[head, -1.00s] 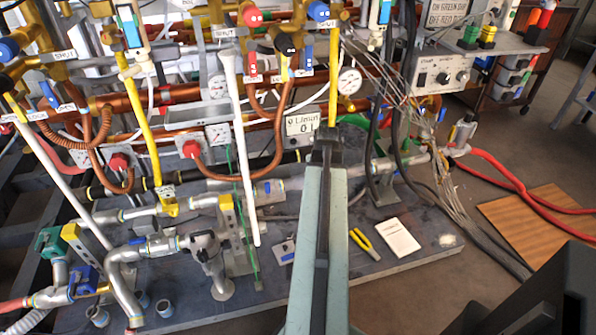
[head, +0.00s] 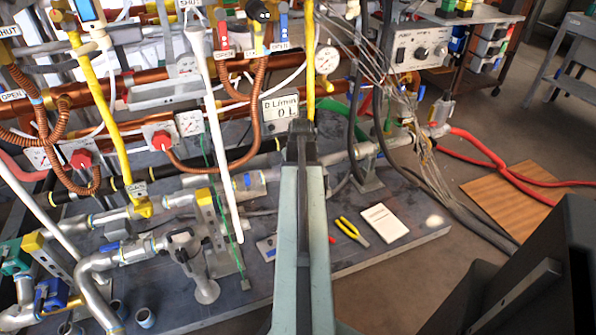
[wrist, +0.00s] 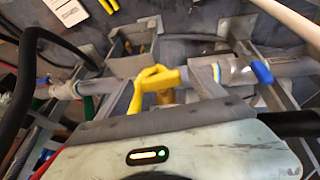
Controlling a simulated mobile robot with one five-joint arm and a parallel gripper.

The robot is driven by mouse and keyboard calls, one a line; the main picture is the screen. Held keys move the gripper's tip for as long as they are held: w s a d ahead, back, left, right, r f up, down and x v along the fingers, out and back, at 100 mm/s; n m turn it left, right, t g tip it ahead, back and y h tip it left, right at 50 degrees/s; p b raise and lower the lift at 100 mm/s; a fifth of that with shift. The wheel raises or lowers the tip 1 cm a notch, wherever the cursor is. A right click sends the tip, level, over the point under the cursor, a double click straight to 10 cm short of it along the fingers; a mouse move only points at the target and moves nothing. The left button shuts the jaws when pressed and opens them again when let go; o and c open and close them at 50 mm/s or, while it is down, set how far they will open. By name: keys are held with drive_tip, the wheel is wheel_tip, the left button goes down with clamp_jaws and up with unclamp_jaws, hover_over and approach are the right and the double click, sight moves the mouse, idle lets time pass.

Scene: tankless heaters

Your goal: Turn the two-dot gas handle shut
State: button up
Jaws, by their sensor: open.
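A black cap (head: 262,14) with pale marks sits at the top centre of the head view, on a yellow and brass valve stem (head: 257,42); its dots are too small to count surely. A red handle (head: 222,36) is to its left and a blue handle (head: 282,24) to its right, both by OPEN labels. A yellow gas-line end (head: 143,206) stands lower left. The wrist view shows a yellow fitting (wrist: 155,82) and a small blue handle (wrist: 262,72) on a grey pipe. My arm rises below the valves in the head view; my fingertips do not show.
Copper, yellow and white pipes crowd the left and centre. A flow meter display (head: 280,106) stands behind my arm's end. Yellow pliers (head: 352,231) and a white card (head: 384,221) lie on the grey base plate (head: 400,252). Red hoses (head: 500,170) cross the floor at right.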

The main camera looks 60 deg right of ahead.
drive_tip(key=shift+r, duration=0.1)
drive_tip(key=c, duration=1.4)
drive_tip(key=shift+o, duration=0.2)
drive_tip(key=shift+s+d+t+y, duration=0.15)
drive_tip(key=shift+t+y, duration=0.25)
drive_tip(key=shift+y, duration=0.2)
drive_tip(key=o, duration=1.4)
drive_tip(key=shift+c, duration=0.2)
drive_tip(key=shift+r, duration=0.1)
drive_tip(key=p+v, duration=0.7)
drive_tip(key=shift+s+r, duration=0.2)
drive_tip(key=shift+r, duration=0.05)
